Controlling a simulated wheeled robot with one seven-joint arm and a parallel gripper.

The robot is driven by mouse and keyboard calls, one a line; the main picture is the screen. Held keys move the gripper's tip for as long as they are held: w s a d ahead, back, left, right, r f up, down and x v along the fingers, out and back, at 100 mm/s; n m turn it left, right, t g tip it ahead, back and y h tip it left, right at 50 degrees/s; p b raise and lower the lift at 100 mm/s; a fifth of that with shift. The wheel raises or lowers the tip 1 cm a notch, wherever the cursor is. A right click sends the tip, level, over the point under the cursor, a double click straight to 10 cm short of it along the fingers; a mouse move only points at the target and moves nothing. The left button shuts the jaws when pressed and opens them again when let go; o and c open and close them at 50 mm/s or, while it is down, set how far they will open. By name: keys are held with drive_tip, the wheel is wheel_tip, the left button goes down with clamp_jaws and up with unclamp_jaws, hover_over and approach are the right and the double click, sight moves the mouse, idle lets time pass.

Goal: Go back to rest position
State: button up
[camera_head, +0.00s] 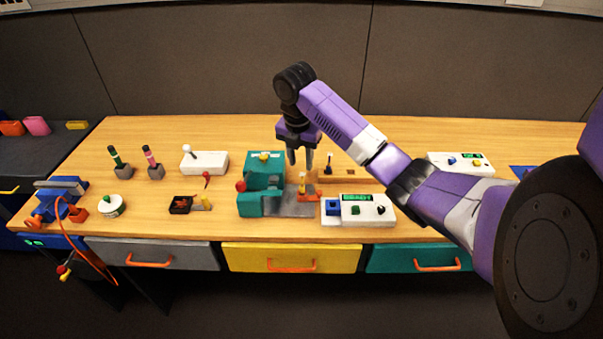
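My gripper (300,157) hangs from the purple arm over the middle of the wooden table (400,137), with its fingers pointing down. A gap shows between the two dark fingers, and nothing is seen between them. The gripper is just right of the teal device (263,172) and above the small orange-based piece with a yellow-topped stick (303,185). I cannot tell how high the fingertips are over these things.
White panels stand at left (205,163), front centre (358,209) and back right (459,163). A blue vise-like device (60,198) is at the left end. Grey (150,254), yellow (290,258) and teal (420,258) drawers line the front. A wall stands behind.

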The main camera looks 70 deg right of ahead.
drive_tip(key=shift+a+r, duration=0.1)
drive_tip(key=shift+r, duration=0.65)
